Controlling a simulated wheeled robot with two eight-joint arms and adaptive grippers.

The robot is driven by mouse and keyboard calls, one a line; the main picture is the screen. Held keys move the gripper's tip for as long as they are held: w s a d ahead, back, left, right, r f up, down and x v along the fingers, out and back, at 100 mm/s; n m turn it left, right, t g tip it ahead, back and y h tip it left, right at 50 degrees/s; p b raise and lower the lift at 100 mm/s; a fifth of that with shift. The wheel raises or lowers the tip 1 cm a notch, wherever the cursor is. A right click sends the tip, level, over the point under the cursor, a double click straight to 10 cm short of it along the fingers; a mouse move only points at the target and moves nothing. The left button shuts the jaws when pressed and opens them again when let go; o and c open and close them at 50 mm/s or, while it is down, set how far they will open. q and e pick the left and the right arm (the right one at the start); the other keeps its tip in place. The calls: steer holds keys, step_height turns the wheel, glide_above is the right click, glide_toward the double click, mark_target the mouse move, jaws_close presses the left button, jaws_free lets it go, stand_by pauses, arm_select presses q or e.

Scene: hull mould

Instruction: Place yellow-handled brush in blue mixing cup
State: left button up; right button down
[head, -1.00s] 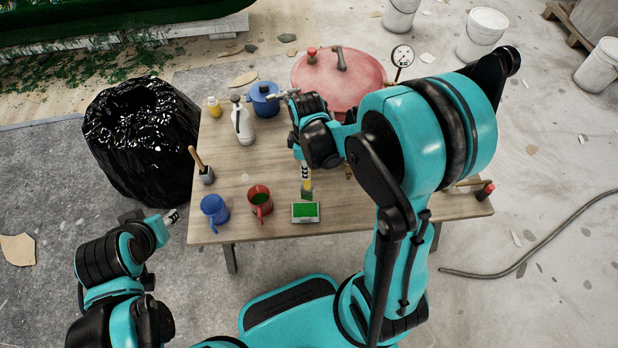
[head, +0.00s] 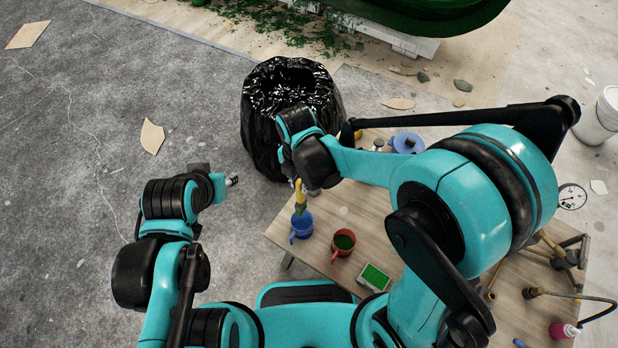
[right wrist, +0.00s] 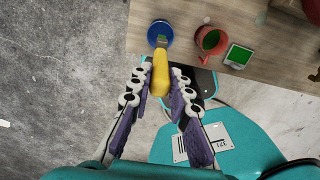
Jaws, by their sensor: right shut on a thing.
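The yellow-handled brush (head: 299,193) is in my right gripper (head: 301,178), which is shut on its handle. In the right wrist view the yellow handle (right wrist: 160,76) lies between the fingers (right wrist: 161,84). Its bristle end points towards the blue mixing cup (right wrist: 153,29) and overlaps the cup's opening in the picture. The blue cup (head: 302,230) stands at the table's left front corner. In the head view the brush is just above or at the cup's rim; I cannot tell how deep its tip is. My left gripper (head: 232,181) is off the table's left side, too small to read.
A red cup (head: 343,242) with green contents stands right of the blue cup, with a green-screened device (head: 374,277) beyond it. A black bag (head: 262,130) stands behind the table (head: 320,263). My right arm covers much of the table.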

mark_target(301, 207)
step_height(301, 207, down, 16)
steer(key=b, duration=1.2)
steer(key=shift+f, duration=0.2)
steer(key=c, duration=1.3)
jaws_free()
steer(key=shift+c, duration=0.2)
steer(key=shift+s, duration=0.1)
